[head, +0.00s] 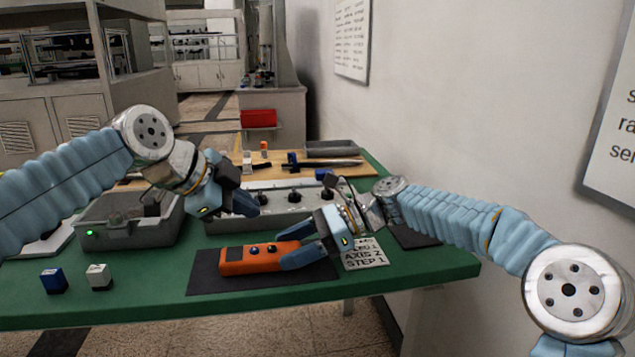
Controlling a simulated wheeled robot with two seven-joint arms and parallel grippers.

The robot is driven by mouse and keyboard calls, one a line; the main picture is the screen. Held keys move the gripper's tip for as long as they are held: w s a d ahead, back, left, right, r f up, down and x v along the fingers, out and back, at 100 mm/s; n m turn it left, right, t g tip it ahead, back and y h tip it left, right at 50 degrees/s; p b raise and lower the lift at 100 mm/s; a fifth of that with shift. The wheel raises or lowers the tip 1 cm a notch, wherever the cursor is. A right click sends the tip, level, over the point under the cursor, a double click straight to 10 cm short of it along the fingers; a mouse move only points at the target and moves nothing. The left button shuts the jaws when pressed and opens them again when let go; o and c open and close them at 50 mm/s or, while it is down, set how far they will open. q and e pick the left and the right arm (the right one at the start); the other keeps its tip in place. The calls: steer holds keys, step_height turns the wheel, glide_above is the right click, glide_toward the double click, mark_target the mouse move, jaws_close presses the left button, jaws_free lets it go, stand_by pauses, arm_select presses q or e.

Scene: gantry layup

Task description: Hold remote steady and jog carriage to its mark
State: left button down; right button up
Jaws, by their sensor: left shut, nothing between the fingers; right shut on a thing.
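My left gripper (247,202) is shut and empty, raised behind the remote, in front of a grey panel (222,226) with several black knobs.
A grey bin (107,240) with a green light stands at left. A blue block (53,281) and a white block (98,277) sit near the front left edge. A wooden board (352,167) with small parts and a grey tray (331,148) lies behind. A wall rises at right.

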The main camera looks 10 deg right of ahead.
steer(key=o, duration=1.3)
